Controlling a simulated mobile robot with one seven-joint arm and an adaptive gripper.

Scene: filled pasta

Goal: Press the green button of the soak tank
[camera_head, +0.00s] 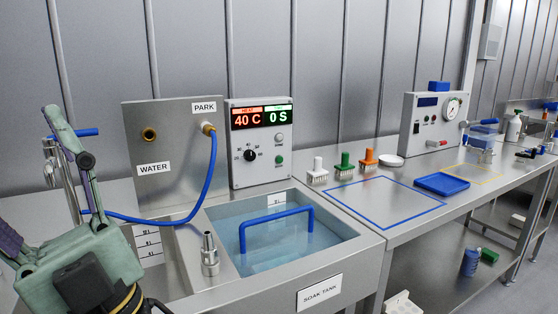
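The soak tank (355,228) is a steel basin of clear water with a blue handle bar (276,217) standing in it. Its control box (262,180) is behind it, reading 40 C in red and 0 S in green. The small green button (279,160) is at the box's lower right, below a pale button (279,138) and right of a black dial (250,155). My gripper (26,170) is at the lower left, well apart from the box. Its pale green fingers are spread apart; one runs out of the frame.
A blue hose (212,165) curves from the PARK fitting across the WATER panel's front. A metal nozzle (209,254) stands on the ledge left of the tank. Brushes (344,165) and a blue tray (442,183) are on the right bench. Space above the water is mostly open.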

